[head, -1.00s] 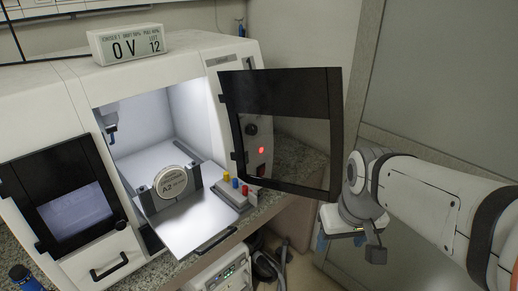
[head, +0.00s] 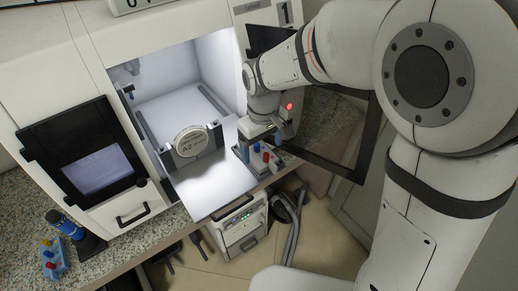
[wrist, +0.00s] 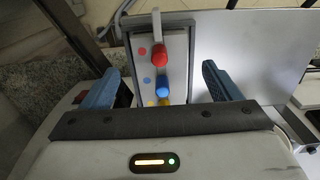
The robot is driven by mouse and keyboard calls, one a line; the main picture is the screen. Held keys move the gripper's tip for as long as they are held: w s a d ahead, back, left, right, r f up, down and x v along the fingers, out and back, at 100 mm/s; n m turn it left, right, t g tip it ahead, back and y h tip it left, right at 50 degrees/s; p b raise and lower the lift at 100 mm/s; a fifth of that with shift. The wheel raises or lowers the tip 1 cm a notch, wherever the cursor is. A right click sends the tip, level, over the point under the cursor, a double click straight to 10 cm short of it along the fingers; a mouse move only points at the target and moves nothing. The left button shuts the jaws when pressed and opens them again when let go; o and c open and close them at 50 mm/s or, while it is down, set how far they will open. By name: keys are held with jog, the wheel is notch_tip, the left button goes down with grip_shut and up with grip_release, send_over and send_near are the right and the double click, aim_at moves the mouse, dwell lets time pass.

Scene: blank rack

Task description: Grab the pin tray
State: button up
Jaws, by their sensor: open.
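The pin tray (head: 270,168) is a small pale block with red, blue and yellow pins, beside the machine's extended metal plate. In the wrist view the pin tray (wrist: 178,48) shows a red, a blue and a yellow pin in a row, with matching coloured dots on its left side. My gripper (head: 260,142) is over the tray's near end in the head view. In the wrist view my gripper (wrist: 163,86) is open, its blue fingers on either side of the tray with gaps. The yellow pin is partly hidden by the gripper body.
A white A2 disc (head: 191,140) stands in a dark holder on the metal plate (head: 205,183). The machine's open dark door (head: 340,163) is behind my arm at right. A blue pin block (head: 52,262) sits at far left on the speckled counter (head: 125,252).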

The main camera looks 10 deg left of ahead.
aim_at(262, 157)
jog(key=shift+f, duration=1.5)
jog(key=shift+c, duration=0.3)
jog(key=c, duration=1.1)
